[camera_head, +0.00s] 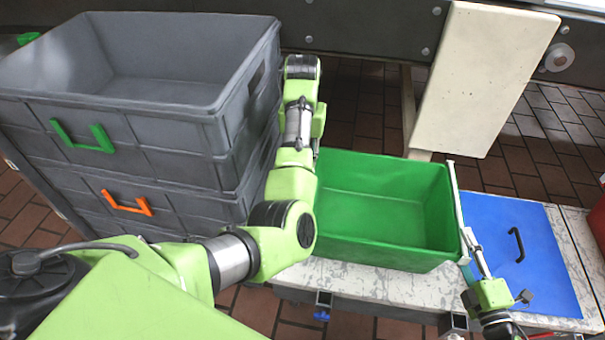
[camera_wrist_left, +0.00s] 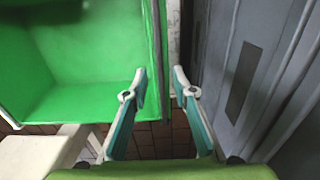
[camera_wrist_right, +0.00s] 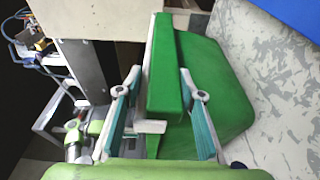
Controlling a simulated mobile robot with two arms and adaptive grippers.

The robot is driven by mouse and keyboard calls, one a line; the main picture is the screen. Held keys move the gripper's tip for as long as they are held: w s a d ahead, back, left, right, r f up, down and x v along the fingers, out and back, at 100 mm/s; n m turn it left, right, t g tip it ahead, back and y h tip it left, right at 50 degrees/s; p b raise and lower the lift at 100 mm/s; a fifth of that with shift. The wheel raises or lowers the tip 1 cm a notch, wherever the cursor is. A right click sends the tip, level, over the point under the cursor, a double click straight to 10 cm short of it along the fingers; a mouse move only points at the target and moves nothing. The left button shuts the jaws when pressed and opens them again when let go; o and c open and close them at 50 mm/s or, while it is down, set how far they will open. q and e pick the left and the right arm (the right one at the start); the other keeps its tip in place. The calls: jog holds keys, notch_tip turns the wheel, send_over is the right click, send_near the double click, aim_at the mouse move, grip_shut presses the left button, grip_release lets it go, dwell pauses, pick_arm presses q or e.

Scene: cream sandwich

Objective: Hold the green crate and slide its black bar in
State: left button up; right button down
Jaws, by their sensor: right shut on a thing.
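The green crate (camera_head: 385,215) sits upright on a pale, speckled worktop, its inside empty. My right gripper (camera_head: 466,236) is at the crate's right side; in the right wrist view its fingers (camera_wrist_right: 158,82) straddle the green rim (camera_wrist_right: 165,60) and are shut on it. My left arm reaches the crate's left side; its fingers are hidden in the head view. In the left wrist view the left gripper (camera_wrist_left: 160,78) is open, with the crate's dark edge strip (camera_wrist_left: 164,50) between its fingertips. A black handle-shaped bar (camera_head: 517,245) lies on the blue panel, right of the crate.
Stacked grey crates (camera_head: 150,150) with green and orange handles stand at the left, close to my left arm. The blue panel (camera_head: 535,275) lies right of the green crate. A cream board (camera_head: 490,80) rises behind it.

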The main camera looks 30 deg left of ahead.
pick_arm(q)
notch_tip(320, 180, down, 5)
jog(key=shift+f, duration=0.1)
dwell(0.3)
grip_shut()
jog(key=shift+d, duration=0.1)
